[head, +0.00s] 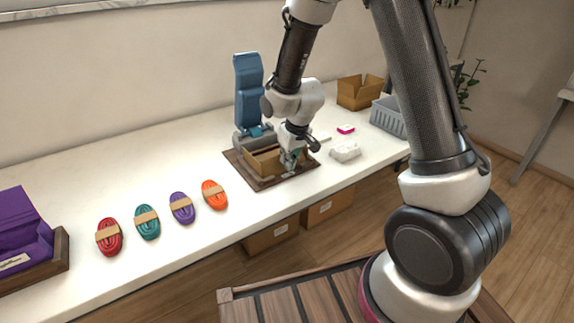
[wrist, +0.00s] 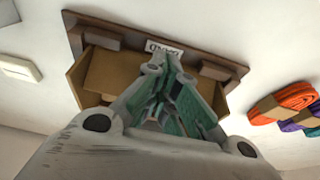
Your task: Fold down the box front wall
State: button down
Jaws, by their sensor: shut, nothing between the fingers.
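The small brown cardboard box (head: 262,162) sits open-topped on a dark wooden board (head: 240,171) on the white table. In the wrist view the box (wrist: 106,74) shows behind my fingers, with a flap or wall slanting out at its left. My gripper (head: 289,160) is at the box's front right corner in the head view, pointing down. In the wrist view my gripper (wrist: 160,75) has its fingers together and empty, over the box. They hide part of the box, so I cannot tell how far its front wall is folded or whether they touch it.
A blue upright device (head: 249,90) stands just behind the board. Several cord bundles, including an orange one (head: 214,194), lie to the left. A white lumpy object (head: 345,152), a grey basket (head: 388,116) and another open carton (head: 360,93) are to the right.

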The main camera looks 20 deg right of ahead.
jog(key=shift+w+a, duration=0.1)
jog(key=shift+w, duration=0.15)
jog(key=shift+w+a, duration=0.15)
jog(key=shift+w, duration=0.4)
